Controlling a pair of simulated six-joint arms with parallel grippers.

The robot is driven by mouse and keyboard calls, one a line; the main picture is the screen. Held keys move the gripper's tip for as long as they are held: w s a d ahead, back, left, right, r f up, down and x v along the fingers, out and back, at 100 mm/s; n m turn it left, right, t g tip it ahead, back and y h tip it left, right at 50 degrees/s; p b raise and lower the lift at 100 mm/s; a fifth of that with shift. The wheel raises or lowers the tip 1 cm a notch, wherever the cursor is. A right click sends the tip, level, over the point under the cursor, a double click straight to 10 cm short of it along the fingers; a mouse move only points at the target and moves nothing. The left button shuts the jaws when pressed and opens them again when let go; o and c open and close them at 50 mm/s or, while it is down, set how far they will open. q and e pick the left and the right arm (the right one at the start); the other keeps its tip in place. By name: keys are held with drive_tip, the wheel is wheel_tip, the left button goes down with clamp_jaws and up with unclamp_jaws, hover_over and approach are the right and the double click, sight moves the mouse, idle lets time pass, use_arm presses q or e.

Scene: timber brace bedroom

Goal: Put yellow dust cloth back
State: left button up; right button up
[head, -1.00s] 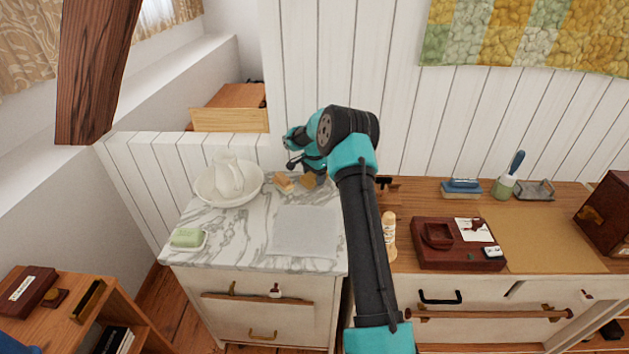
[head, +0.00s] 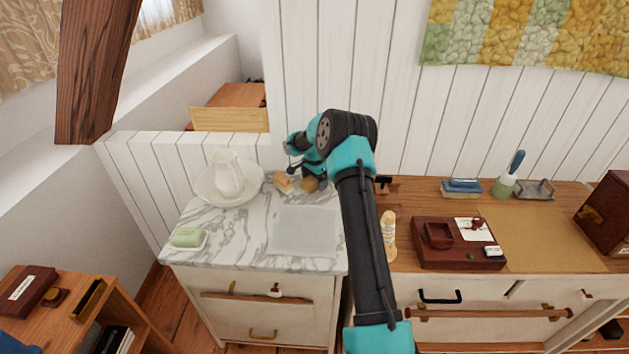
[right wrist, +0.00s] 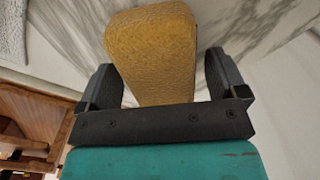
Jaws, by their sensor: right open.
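The yellow cloth (right wrist: 152,55) is a thick, textured, rounded pad in the right wrist view. It lies between the two fingers of my right gripper (head: 308,174), which is open around it. A gap shows beside each finger, so the cloth does not look gripped. In the head view the cloth (head: 310,185) shows as a small yellow-brown patch at the back of the marble top, just below the gripper, which partly hides it. My left gripper is out of view.
The marble washstand (head: 240,240) holds a white jug in a basin (head: 228,180), a tan block (head: 284,182), a green soap on a dish (head: 187,238) and a clear pale grey mat (head: 305,232).

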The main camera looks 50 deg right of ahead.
drive_tip(key=shift+r, duration=0.1)
wheel_tip(320, 180, up, 12)
idle(0.6)
drive_tip(key=shift+r, duration=0.1)
idle(0.4)
